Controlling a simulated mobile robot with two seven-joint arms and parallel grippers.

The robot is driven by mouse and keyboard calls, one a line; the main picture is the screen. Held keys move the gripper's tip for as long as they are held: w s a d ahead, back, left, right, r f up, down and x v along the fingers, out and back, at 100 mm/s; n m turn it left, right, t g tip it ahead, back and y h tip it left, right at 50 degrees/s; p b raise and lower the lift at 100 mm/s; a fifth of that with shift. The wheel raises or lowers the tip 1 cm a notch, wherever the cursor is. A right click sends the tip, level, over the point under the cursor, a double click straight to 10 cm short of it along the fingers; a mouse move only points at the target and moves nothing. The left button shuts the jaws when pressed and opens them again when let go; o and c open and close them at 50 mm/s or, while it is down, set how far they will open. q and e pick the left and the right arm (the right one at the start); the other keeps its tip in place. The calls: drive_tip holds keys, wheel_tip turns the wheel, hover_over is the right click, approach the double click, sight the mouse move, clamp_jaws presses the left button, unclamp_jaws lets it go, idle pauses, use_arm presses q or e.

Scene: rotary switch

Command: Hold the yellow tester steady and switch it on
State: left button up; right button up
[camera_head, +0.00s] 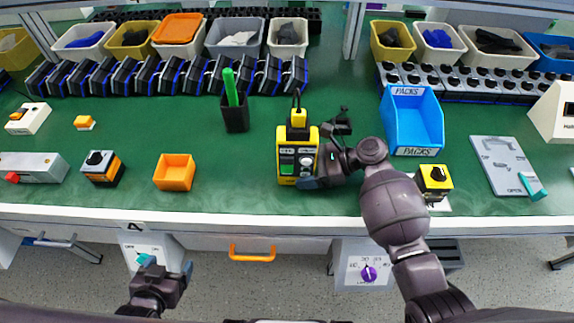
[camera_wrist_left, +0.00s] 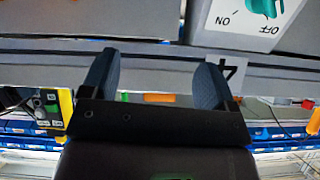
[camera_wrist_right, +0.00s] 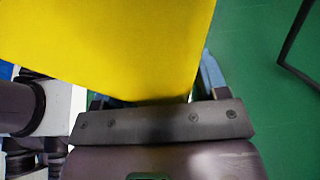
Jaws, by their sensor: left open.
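The yellow tester (camera_head: 298,140) stands upright near the middle of the green bench, with a dark front panel. The panel has a pale round knob (camera_head: 305,161), small labels and green spots. My right gripper (camera_head: 326,155) is at its right side, with one finger near the lower front and the other behind. In the right wrist view the yellow body (camera_wrist_right: 120,45) fills the space between the fingers and hides part of one; whether both press on it is unclear. My left gripper (camera_head: 168,270) is open and empty below the bench's front edge; its spread fingers show in the left wrist view (camera_wrist_left: 155,80).
A black cup with a green pen (camera_head: 235,110) and an orange box (camera_head: 174,173) stand left of the tester. A blue PACKS bin (camera_head: 411,120) and a yellow-black switch (camera_head: 434,180) are to its right. An orange drawer handle (camera_head: 252,252) is below.

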drive_tip(key=c, duration=0.7)
use_arm(q)
drive_tip(key=shift+w+r, duration=0.2)
drive_tip(key=shift+r, duration=0.1)
drive_tip(key=shift+w+d, duration=0.1)
drive_tip(key=shift+d, duration=0.1)
drive_tip(key=c, duration=0.4)
drive_tip(key=d+m+g, duration=0.1)
drive_tip(key=d, duration=0.2)
drive_tip(key=w+d+m+g+h, duration=0.1)
drive_tip(key=d, duration=0.3)
drive_tip(key=w+d+m+h, duration=0.1)
drive_tip(key=d+m, duration=0.1)
drive_tip(key=d, duration=0.1)
drive_tip(key=shift+w+d+r+g, duration=0.25)
drive_tip(key=shift+r+g, duration=0.05)
drive_tip(key=shift+g, duration=0.1)
clamp_jaws()
drive_tip(key=d+r+m+g, duration=0.3)
drive_tip(key=d+r+m, duration=0.15)
drive_tip(key=d, duration=0.45)
drive_tip(key=w+d+r+m+t+y, duration=0.1)
drive_tip(key=d+r+m, duration=0.2)
drive_tip(key=r, duration=0.5)
drive_tip(key=w+d+r+m+t, duration=0.1)
drive_tip(key=d+r+m+t, duration=0.1)
drive_tip(key=r+m, duration=0.3)
drive_tip(key=shift+d+r+y, duration=0.4)
drive_tip(key=shift+d+r, duration=0.4)
drive_tip(key=shift+r, duration=1.15)
